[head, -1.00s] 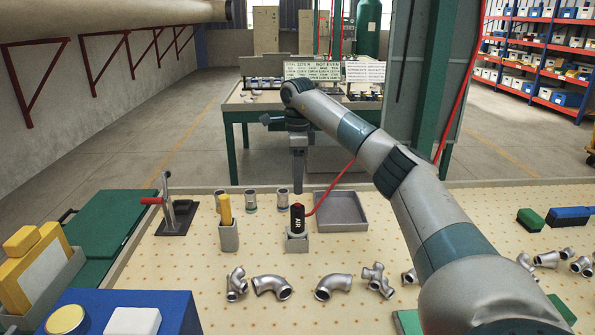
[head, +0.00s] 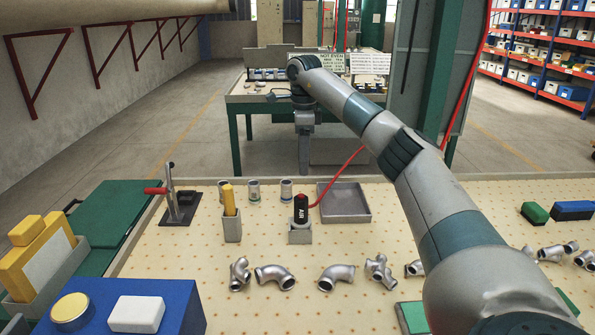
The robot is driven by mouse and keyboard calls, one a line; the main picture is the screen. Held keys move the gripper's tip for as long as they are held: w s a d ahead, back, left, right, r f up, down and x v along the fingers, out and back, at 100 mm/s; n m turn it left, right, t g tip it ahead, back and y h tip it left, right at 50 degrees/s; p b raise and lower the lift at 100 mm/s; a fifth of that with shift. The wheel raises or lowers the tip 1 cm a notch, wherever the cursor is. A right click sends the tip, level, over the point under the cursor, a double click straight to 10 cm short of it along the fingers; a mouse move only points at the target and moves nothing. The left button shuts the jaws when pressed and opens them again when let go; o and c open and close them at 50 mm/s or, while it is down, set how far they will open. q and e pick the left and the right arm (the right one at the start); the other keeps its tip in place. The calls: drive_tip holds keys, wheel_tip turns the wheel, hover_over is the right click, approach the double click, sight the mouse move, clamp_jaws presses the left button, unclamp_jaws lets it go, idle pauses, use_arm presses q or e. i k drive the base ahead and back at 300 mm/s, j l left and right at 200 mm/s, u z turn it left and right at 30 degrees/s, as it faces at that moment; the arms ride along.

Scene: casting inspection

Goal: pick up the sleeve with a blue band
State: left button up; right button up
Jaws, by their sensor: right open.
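Three small grey metal sleeves stand upright in a row near the far edge of the pegboard bench: a left one (head: 223,190), a middle one (head: 254,190) and a right one (head: 286,190). Coloured bands show faintly on them, but they are too small for me to tell surely which is blue. My right gripper (head: 304,168) points down, just above and right of the right sleeve in the picture. It is open, seen edge-on, and appears empty and apart from the sleeves. My left gripper is out of view.
A black air nozzle (head: 301,208) with a red hose and a yellow-handled tool (head: 229,200) stand in holders in front of the sleeves. A grey tray (head: 345,215) is to the right, a toggle clamp (head: 180,205) to the left. Several pipe fittings (head: 275,277) lie nearer.

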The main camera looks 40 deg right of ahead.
sight(286, 191)
drive_tip(key=z, duration=1.25)
